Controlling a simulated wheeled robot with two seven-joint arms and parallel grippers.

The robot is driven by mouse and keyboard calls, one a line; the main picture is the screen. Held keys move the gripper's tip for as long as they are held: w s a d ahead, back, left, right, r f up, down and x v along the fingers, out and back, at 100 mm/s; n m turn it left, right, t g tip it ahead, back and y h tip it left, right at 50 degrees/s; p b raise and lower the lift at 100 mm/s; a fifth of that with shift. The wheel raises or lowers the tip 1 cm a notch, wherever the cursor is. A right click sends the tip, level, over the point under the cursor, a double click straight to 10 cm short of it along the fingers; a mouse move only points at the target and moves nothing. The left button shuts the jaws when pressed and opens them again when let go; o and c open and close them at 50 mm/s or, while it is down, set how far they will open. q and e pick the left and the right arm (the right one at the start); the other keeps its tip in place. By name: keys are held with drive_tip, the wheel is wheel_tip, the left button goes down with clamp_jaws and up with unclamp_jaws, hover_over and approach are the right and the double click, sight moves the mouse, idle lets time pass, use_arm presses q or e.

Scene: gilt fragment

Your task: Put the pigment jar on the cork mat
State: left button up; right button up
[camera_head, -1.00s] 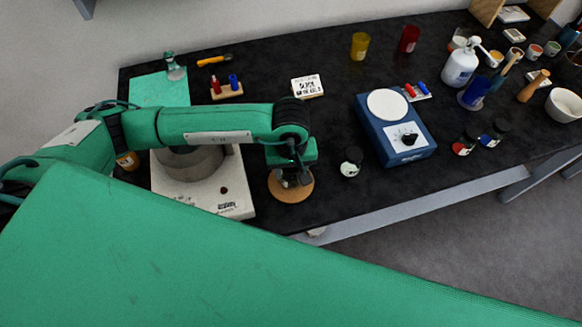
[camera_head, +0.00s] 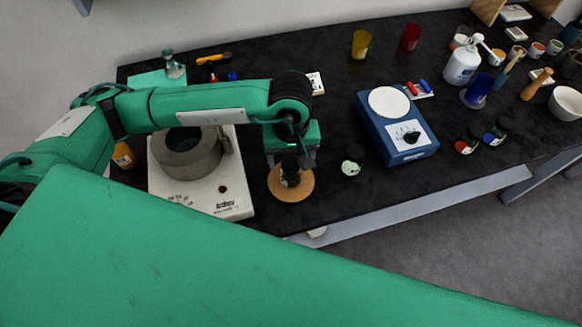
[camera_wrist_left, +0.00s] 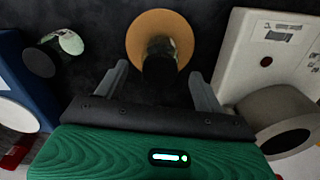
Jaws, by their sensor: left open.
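The pigment jar (camera_head: 290,179), with a dark lid, stands on the round cork mat (camera_head: 305,188) near the table's front edge. In the left wrist view the dark lid (camera_wrist_left: 159,66) covers part of the mat (camera_wrist_left: 138,31), and a little of the label shows. My left gripper (camera_head: 291,160) is open above the jar. In the wrist view its two fingers lie apart on either side of the lid, with visible gaps. The jar appears upright. My right gripper is not in view.
A white device with a grey ring-shaped pot (camera_head: 188,165) stands left of the mat. A jar with a pale label (camera_head: 351,168) and a blue hotplate (camera_head: 420,149) stand to the right. Bottles, cups and other jars fill the table's far right.

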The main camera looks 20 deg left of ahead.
use_arm(q)
wheel_tip(320, 180, up, 6)
drive_tip(key=shift+f+b, duration=0.15)
drive_tip(key=shift+b, duration=0.6)
drive_tip(key=shift+r, duration=0.6)
